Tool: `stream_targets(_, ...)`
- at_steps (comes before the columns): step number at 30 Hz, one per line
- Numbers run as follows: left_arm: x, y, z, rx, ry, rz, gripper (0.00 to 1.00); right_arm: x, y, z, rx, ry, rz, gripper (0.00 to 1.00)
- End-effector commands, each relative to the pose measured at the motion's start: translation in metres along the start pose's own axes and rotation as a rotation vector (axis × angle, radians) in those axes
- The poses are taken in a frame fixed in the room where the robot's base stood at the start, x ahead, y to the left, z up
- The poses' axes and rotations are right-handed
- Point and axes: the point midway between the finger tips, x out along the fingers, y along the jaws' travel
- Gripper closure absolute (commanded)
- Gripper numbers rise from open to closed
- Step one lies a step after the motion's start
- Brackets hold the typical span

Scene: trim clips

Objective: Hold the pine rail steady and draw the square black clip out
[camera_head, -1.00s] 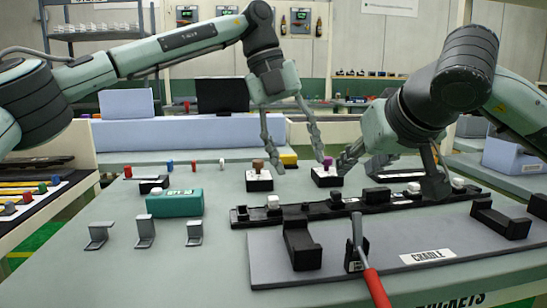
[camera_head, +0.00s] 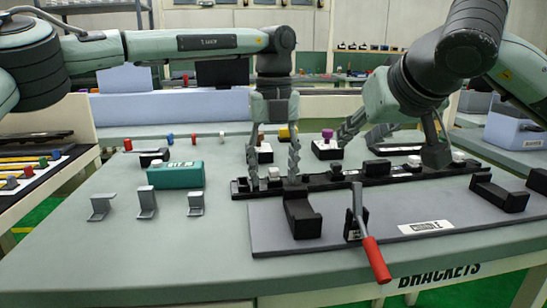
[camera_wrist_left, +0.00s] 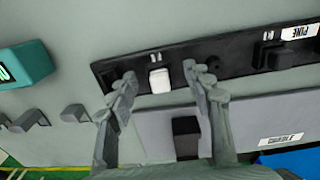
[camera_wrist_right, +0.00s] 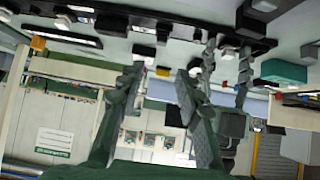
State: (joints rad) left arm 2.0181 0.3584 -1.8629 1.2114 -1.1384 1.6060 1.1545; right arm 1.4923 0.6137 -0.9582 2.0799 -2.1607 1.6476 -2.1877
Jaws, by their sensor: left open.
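The long black rail (camera_head: 320,181) lies across the table behind the grey cradle board. In the left wrist view the rail (camera_wrist_left: 237,65) carries a PINE label. A squarish black block (camera_wrist_left: 278,57), seemingly the square black clip, sits on it near that label. A white clip (camera_wrist_left: 159,80) sits further left. My left gripper (camera_head: 273,177) is open and points down over the rail, its fingers either side of the white clip; I cannot tell whether they touch the rail. My right gripper (camera_wrist_right: 157,78) is open and empty, over the rail's right part in the head view.
The cradle board (camera_head: 350,235) holds black blocks and a red-handled lever (camera_head: 368,238) in front of the rail. A teal box (camera_head: 176,174) and grey brackets (camera_head: 146,202) stand left. Button blocks (camera_head: 326,147) stand behind. The table's front left is clear.

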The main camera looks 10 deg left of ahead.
Motion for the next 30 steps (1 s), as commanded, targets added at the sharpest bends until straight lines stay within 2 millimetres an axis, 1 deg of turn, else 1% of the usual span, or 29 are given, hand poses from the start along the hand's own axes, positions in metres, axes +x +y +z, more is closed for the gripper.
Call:
stream_targets(7,0.001,0.000,0.000,0.000,0.000,0.000,0.49,0.000,0.000,0.000,0.000,0.000,0.000,0.66)
stream_targets(8,0.001,0.000,0.000,0.000,0.000,0.000,0.52,0.000,0.000,0.000,0.000,0.000,0.000,0.66)
stream_targets(18,0.001,0.000,0.000,0.000,0.001,0.000,0.94,0.000,0.000,0.000,0.000,0.000,0.000,0.66)
stream_targets(20,0.001,0.000,0.000,0.000,0.001,0.000,1.00,0.000,0.000,0.000,0.000,0.000,0.000,0.66)
stream_targets(26,0.001,0.000,0.000,0.000,0.001,0.000,1.00,0.001,0.000,-0.001,-0.001,-0.008,0.000,0.64)
stream_targets(30,0.001,0.000,0.000,0.000,0.001,0.000,1.00,0.013,0.001,-0.006,-0.011,-0.088,-0.002,0.64)
